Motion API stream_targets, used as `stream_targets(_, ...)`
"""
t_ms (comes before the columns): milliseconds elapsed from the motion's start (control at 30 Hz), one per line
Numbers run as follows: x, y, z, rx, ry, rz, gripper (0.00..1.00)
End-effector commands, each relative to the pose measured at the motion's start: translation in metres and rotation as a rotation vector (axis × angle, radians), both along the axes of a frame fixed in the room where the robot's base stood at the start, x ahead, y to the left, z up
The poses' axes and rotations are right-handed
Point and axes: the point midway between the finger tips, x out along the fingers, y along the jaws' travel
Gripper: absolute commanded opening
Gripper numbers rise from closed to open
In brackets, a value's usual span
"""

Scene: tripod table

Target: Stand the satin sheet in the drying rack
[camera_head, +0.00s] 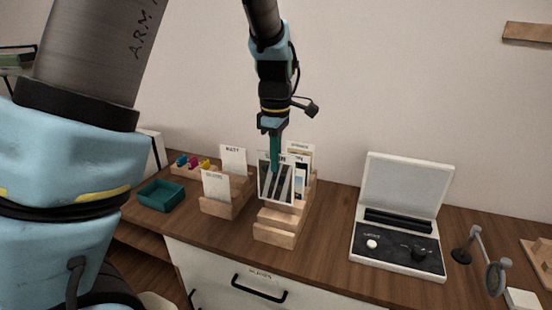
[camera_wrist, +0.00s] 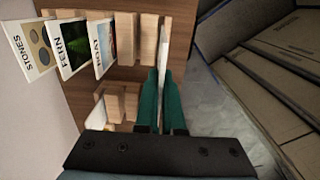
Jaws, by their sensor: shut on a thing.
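My gripper (camera_head: 275,165) points down over the wooden drying rack (camera_head: 275,233) and is shut on a sheet (camera_head: 276,186) with dark and pale slanting bands. In the wrist view the green fingers (camera_wrist: 163,105) stand either side of the sheet's thin pale edge (camera_wrist: 164,52). The sheet is upright, in front of other prints (camera_head: 300,163) standing at the rack's back. Whether its lower edge sits in a slot or hangs just above the rack, I cannot tell. The wrist view shows prints marked STONES (camera_wrist: 27,50) and FERN (camera_wrist: 70,48) beside a third print.
A wooden holder (camera_head: 226,207) with labelled cards stands left of the rack, with a teal tray (camera_head: 161,195) beyond it. A white open-lidded device (camera_head: 400,225) stands to the right. Bare wooden counter (camera_head: 326,225) lies between rack and device.

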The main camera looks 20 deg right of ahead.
Motion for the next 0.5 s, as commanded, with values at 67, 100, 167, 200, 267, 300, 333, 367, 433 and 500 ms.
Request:
stream_targets(67, 0.000, 0.000, -0.018, 0.000, 0.000, 0.000, 0.00)
stream_targets(100, 0.000, 0.000, -0.023, 0.000, 0.000, 0.000, 0.00)
stream_targets(167, 0.000, 0.000, -0.031, 0.000, 0.000, 0.000, 0.00)
stream_targets(200, 0.000, 0.000, -0.037, 0.000, 0.000, 0.000, 0.00)
stream_targets(267, 0.000, 0.000, -0.045, 0.000, 0.000, 0.000, 0.00)
stream_targets(300, 0.000, 0.000, -0.050, 0.000, 0.000, 0.000, 0.00)
stream_targets(333, 0.000, 0.000, -0.054, 0.000, 0.000, 0.000, 0.00)
stream_targets(367, 0.000, 0.000, -0.058, 0.000, 0.000, 0.000, 0.00)
stream_targets(433, 0.000, 0.000, -0.066, 0.000, 0.000, 0.000, 0.00)
stream_targets(500, 0.000, 0.000, -0.072, 0.000, 0.000, 0.000, 0.00)
